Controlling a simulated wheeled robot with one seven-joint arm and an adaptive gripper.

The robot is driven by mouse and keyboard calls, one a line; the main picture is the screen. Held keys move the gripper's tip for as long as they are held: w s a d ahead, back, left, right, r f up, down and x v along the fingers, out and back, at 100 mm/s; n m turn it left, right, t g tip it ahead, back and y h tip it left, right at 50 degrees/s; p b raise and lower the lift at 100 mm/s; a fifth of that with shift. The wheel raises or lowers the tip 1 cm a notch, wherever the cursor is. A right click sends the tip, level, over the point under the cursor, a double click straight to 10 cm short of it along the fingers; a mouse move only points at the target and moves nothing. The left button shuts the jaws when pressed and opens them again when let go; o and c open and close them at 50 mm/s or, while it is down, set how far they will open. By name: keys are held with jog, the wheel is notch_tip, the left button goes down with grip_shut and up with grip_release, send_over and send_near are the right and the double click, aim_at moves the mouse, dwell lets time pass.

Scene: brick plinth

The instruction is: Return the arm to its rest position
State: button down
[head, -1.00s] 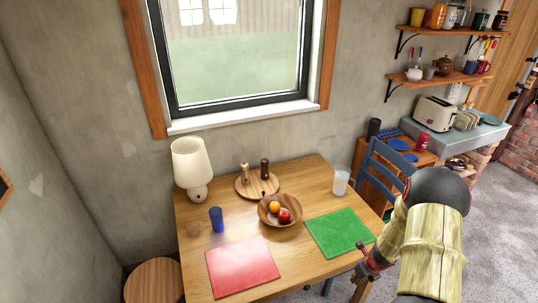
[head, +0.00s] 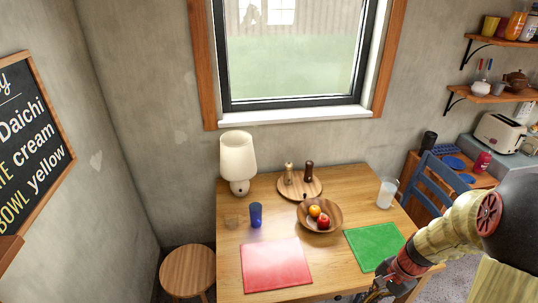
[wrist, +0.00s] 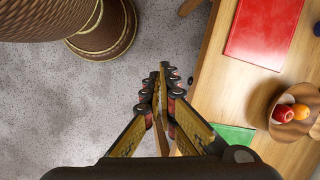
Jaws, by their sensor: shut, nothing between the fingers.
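My gripper (wrist: 162,72) is shut and empty, its fingertips together in the middle of the wrist view. In the head view my gripper (head: 374,297) shows only partly at the bottom edge, by the front right of the wooden table (head: 220,275). In the wrist view it is beside the edge of the table (wrist: 205,90), over the grey floor (wrist: 95,110). My arm comes in from the right of the head view and is bent downward.
On the table are a green mat (head: 372,246), a red mat (head: 277,265), a fruit bowl (head: 304,222), a blue cup (head: 256,215), a white lamp (head: 238,160) and a glass (head: 386,193). A blue chair (head: 437,176) stands behind the table's right side. A stool (head: 187,270) stands left.

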jog(key=s+a+r+n+t+h+b, duration=0.1)
jog(key=s+a+r+n, duration=0.2)
jog(key=r, duration=0.4)
jog(key=s+a+r+n+t+h+b, duration=0.1)
jog(key=s+a+r+n+t, duration=0.1)
jog(key=a+r+n, duration=0.4)
jog(key=s+a+r+n+t+h+b, duration=0.1)
jog(key=s+a+r+n, duration=0.3)
jog(key=r, duration=0.6)
jog(key=shift+s+a+n+t+b, duration=0.35)
jog(key=shift+a+t+b, duration=0.25)
jog(key=shift+a, duration=0.1)
